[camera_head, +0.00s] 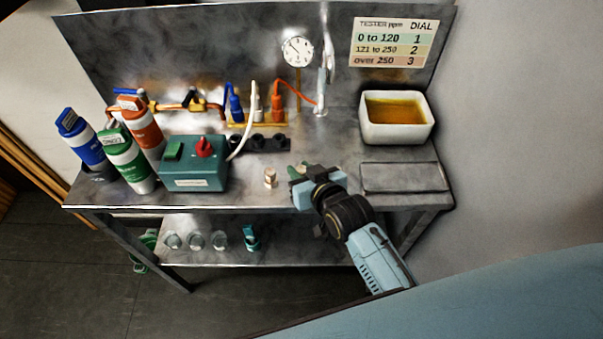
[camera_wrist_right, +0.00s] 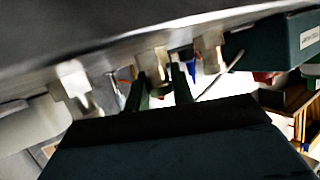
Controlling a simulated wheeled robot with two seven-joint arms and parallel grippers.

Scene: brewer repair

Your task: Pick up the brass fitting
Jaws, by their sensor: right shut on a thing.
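My right gripper (camera_head: 298,172) is at the front middle of the bench top, low over it. In the right wrist view its two dark green fingers (camera_wrist_right: 162,88) are closed around a small tan, brass-coloured fitting (camera_wrist_right: 155,65), which shows between the tips. In the head view the gripper mostly hides this fitting. A similar small pale brass piece (camera_head: 270,177) stands upright on the bench just left of the gripper, apart from it. It also shows in the right wrist view (camera_wrist_right: 208,52). Another pale piece (camera_wrist_right: 75,80) shows at the left there. My left gripper is out of view.
A teal box (camera_head: 200,181) with a red knob stands left, beside several canisters (camera_head: 126,160). A white bin (camera_head: 396,138) with amber liquid and a flat grey tray (camera_head: 403,178) are right. A gauge (camera_head: 297,51) and dial chart (camera_head: 393,43) are behind. Glass jars (camera_head: 197,240) sit below.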

